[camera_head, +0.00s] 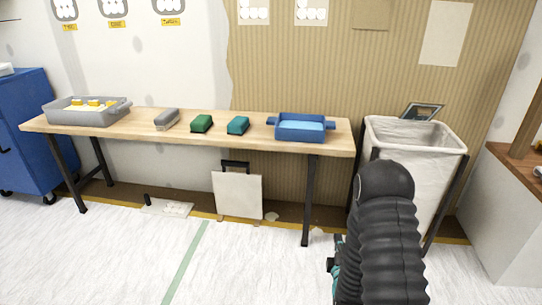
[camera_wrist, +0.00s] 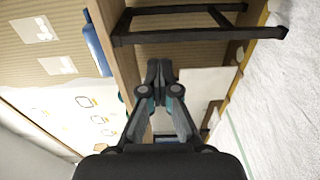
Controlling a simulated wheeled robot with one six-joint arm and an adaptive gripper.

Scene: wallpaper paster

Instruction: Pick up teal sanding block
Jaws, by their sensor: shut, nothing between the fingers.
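The teal sanding block (camera_head: 237,125) sits on the wooden table (camera_head: 200,137), between a green block (camera_head: 201,123) and a blue tray (camera_head: 300,138). My gripper (camera_wrist: 160,70) is shut and empty in the wrist view, its two fingertips together. In the head view my dark arm stands in the right foreground, in front of and below the table, apart from the block; the fingertips cannot be made out there. The wrist view is turned on its side, and I cannot clearly make out the teal block in it.
A grey block (camera_head: 167,119) and a grey tray (camera_head: 72,117) with yellow items are further left on the table. A white bin (camera_head: 415,145) stands right of the table. A pale board (camera_head: 237,195) leans underneath. The floor in front is open.

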